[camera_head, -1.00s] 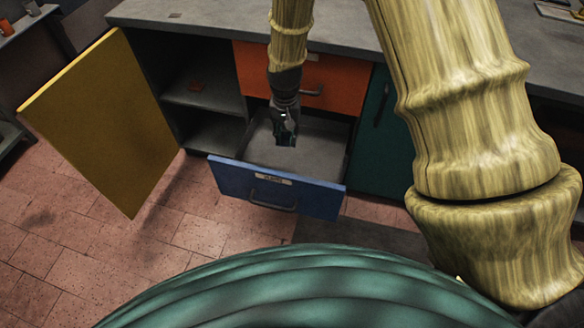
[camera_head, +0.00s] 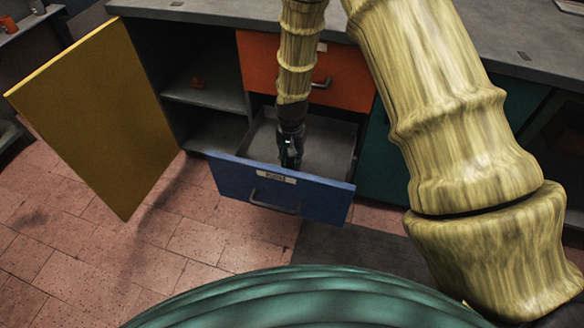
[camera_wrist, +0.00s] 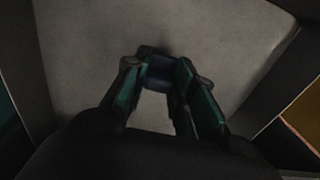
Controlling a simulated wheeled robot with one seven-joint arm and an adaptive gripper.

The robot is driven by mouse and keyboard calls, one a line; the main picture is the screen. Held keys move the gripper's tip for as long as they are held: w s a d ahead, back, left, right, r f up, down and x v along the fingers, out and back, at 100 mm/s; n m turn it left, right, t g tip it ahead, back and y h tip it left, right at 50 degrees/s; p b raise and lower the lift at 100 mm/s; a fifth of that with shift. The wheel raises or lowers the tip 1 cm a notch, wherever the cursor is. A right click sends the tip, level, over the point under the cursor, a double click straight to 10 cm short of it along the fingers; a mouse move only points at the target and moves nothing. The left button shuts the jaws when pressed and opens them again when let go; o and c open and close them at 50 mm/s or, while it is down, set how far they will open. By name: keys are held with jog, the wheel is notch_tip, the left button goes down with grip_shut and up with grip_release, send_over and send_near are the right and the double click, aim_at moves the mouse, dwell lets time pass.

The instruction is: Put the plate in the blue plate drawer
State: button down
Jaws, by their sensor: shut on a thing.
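The blue drawer (camera_head: 235,180) stands pulled open below an orange drawer, with a small label on its front. My gripper (camera_head: 290,160) points down inside it, near the blue front. In the wrist view the fingers of my gripper (camera_wrist: 158,66) are shut on a small dark blue piece, the plate (camera_wrist: 158,78). Only a dim part of the plate shows between the fingertips. In the head view the plate cannot be made out. The bare grey drawer floor (camera_wrist: 90,60) lies below the gripper. Whether the plate touches it I cannot tell.
The orange drawer (camera_head: 275,62) above is shut. A grey worktop (camera_head: 220,15) runs above. A teal front (camera_head: 385,165) is at right.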

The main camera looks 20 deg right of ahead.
aim_at(291, 164)
jog(key=shift+f+b, duration=0.55)
jog(key=shift+f, duration=1.45)
jog(key=shift+f, duration=0.1)
jog(key=c, duration=1.2)
grip_release()
jog(key=shift+o, duration=0.2)
notch_tip(291, 164, up, 12)
jog(key=p, duration=0.3)
